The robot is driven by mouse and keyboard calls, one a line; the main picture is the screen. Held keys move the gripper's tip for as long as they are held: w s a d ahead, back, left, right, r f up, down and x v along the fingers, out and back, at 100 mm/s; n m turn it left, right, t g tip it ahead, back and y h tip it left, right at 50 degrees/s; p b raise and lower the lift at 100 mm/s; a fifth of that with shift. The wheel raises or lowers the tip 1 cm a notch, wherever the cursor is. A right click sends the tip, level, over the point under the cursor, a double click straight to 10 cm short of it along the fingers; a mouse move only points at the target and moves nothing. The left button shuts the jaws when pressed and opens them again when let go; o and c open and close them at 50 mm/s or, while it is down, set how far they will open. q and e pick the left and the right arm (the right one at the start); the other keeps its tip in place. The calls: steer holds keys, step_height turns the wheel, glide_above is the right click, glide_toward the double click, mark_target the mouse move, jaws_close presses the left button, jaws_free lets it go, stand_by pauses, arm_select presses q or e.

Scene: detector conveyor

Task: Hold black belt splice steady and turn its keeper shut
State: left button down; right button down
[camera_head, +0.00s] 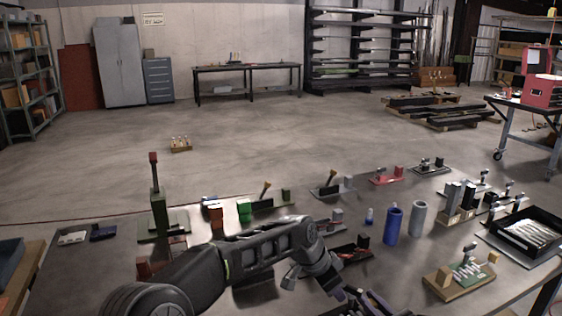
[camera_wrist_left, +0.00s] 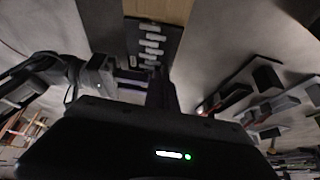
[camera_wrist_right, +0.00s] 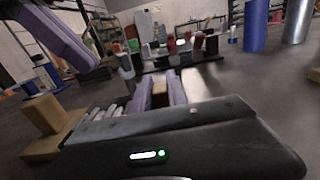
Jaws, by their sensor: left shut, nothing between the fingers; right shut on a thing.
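The splice in hand is a dark plate (camera_wrist_left: 150,45) with a row of several pale strips in the left wrist view. The right wrist view shows its pale strips (camera_wrist_right: 102,115) beside a tan block (camera_wrist_right: 45,113). Its keeper cannot be told apart. My right gripper (camera_wrist_right: 160,82), with purple fingers, is shut on a small tan block at the splice. My left gripper (camera_wrist_right: 85,62) is shut and empty, above and left of the right fingers, apart from the block. In the head view the work spot is mostly below the frame and behind my left arm.
A blue cylinder (camera_head: 392,226) and a grey cylinder (camera_head: 418,219) stand beyond the grippers. A similar tan-based splice (camera_head: 440,290) and a black tray (camera_head: 494,236) lie to the right. Several lever fixtures line the far side. Bare table lies at the left front.

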arm_select(q)
steer(key=shift+w+d, duration=0.35)
steer(key=shift+d, duration=0.1)
stand_by(1.1)
steer(key=shift+w+a, duration=0.25)
steer(key=shift+w, duration=0.45)
stand_by(0.8)
steer(key=shift+a, duration=0.1)
steer(key=shift+a, duration=0.3)
steer(key=shift+r, duration=0.15)
step_height(320, 180, up, 6)
steer(key=shift+f, duration=0.1)
stand_by(0.6)
steer(key=shift+s, duration=0.15)
